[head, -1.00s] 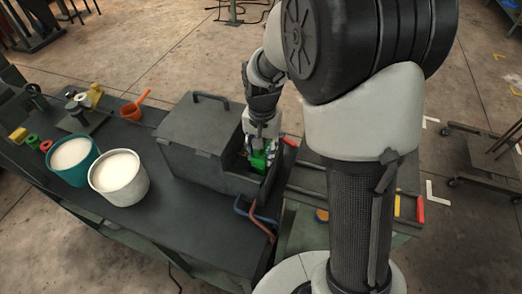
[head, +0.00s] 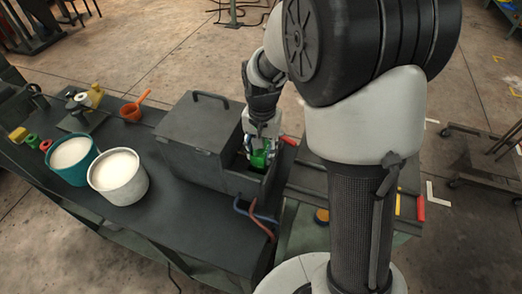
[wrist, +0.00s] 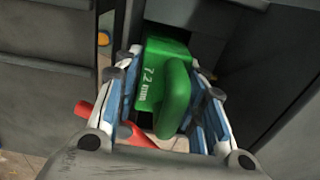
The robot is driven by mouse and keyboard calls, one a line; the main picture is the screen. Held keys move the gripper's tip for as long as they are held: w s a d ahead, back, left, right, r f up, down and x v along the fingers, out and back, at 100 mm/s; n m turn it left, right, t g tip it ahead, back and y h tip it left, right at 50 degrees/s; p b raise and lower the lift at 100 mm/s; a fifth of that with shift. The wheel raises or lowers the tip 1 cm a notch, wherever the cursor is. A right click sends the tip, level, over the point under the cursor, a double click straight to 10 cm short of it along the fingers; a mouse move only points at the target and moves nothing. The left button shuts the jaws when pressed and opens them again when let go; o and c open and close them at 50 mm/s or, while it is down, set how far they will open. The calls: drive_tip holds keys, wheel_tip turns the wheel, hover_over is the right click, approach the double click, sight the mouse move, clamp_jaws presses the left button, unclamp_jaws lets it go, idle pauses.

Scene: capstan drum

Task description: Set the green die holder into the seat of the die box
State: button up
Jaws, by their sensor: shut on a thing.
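The green die holder (wrist: 165,85) shows in the wrist view, a block with a rounded handle and the marking "7.2". My gripper (wrist: 168,100) is shut on it, with blue-and-white fingers on both sides. In the head view my gripper (head: 262,140) points down into the open right part of the dark grey die box (head: 190,150). The green die holder (head: 259,159) shows just below the fingers, inside the box walls. The seat is hidden, so I cannot tell whether the holder touches it.
A red-handled thing (wrist: 125,130) lies beside the holder in the wrist view. A white-filled bucket (head: 118,178), a teal bucket (head: 74,160) and an orange ladle (head: 132,110) stand left on the dark bench.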

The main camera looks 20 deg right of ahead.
drive_tip(key=shift+s+d+f, duration=0.1)
drive_tip(key=shift+s+f, duration=0.15)
drive_tip(key=shift+f, duration=0.3)
drive_tip(key=shift+s+d+f, duration=0.1)
drive_tip(key=shift+s+f, duration=0.15)
drive_tip(key=shift+f, duration=0.25)
drive_tip(key=o, duration=0.8)
drive_tip(key=shift+o, duration=1.2)
drive_tip(key=shift+w+f, duration=0.15)
drive_tip(key=shift+w, duration=0.2)
drive_tip(key=shift+o, duration=1.3)
drive_tip(key=shift+g, duration=0.3)
drive_tip(key=o, duration=0.4)
drive_tip(key=shift+s+d, duration=0.15)
drive_tip(key=shift+o, duration=1)
drive_tip(key=shift+r, duration=0.25)
